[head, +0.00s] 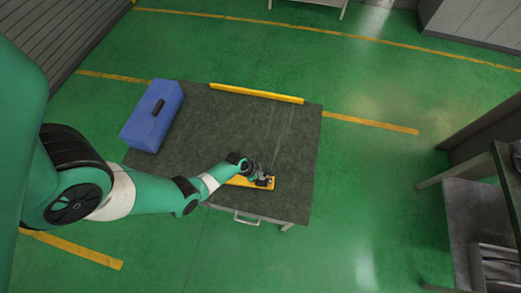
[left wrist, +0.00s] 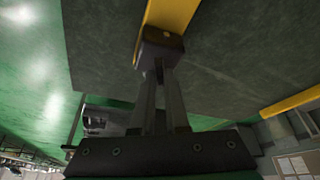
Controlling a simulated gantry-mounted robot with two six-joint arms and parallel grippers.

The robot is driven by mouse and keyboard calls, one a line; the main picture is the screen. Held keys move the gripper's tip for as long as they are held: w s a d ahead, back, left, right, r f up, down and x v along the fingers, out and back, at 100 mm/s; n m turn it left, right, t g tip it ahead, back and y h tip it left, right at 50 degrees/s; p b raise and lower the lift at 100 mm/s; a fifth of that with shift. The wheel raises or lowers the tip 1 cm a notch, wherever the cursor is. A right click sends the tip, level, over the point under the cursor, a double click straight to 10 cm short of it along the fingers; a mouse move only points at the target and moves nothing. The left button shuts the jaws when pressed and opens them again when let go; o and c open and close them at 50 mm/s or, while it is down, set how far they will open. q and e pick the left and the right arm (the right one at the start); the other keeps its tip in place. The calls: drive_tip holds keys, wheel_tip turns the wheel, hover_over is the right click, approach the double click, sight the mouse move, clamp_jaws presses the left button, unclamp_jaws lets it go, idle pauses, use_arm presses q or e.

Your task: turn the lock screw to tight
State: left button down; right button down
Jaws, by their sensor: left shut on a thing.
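My left gripper (head: 262,181) is at the right end of a yellow bar (head: 238,181) near the front edge of the table. In the left wrist view my left gripper (left wrist: 157,72) has its fingers close together on a dark block-like part (left wrist: 160,42), at the end of the yellow bar (left wrist: 172,12). The lock screw itself is not clearly distinguishable; the gripper covers that area in the head view. My right gripper is not in view.
The grey table (head: 225,125) carries a blue toolbox (head: 152,115) at its left and a yellow strip (head: 256,93) along its back edge. The middle and right of the tabletop are clear. A shelf unit (head: 475,215) stands apart at the right.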

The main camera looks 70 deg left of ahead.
use_arm(q)
drive_tip(key=m+h, duration=0.1)
drive_tip(key=m, duration=0.1)
drive_tip(key=shift+a+f+m, duration=0.1)
drive_tip(key=shift+m, duration=0.2)
drive_tip(key=shift+m+g+h, duration=0.3)
drive_tip(key=shift+m+h, duration=0.1)
drive_tip(key=shift+m, duration=0.7)
drive_tip(key=c, duration=0.9)
unclamp_jaws()
